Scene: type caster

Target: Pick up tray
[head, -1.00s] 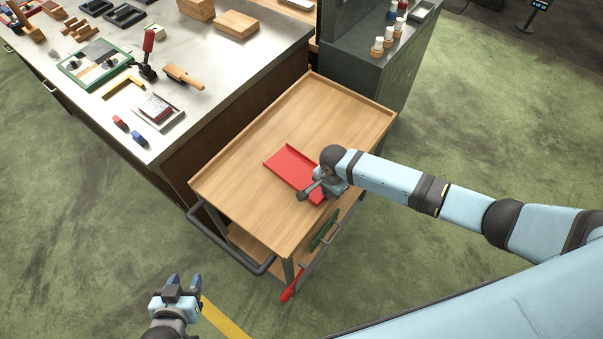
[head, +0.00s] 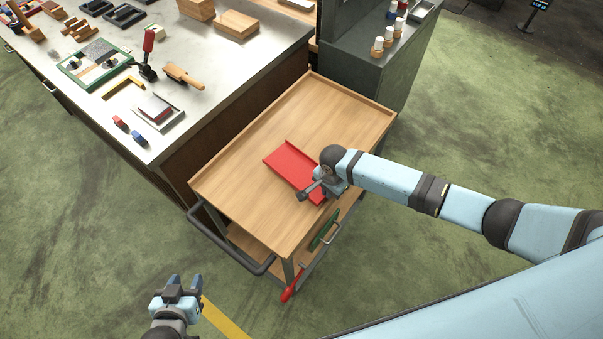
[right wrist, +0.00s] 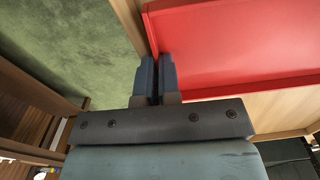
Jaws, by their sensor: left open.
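The red tray (head: 288,162) lies on the wooden top of a cart. Its near right end is partly hidden behind my right gripper (head: 321,190). In the right wrist view the tray (right wrist: 235,45) fills the upper right, and its side wall runs down between the fingers of my right gripper (right wrist: 157,80). The fingers are close together on that wall. My left gripper (head: 184,284) is open and empty, low over the floor, in front of the cart and well apart from the tray.
The cart (head: 230,170) has a raised rim, a dark handle (head: 232,246) and a lower shelf. A workbench (head: 215,75) with several tools and blocks stands to its left. A dark grey cabinet (head: 350,55) with small bottles stands behind it. Much of the cart top is bare.

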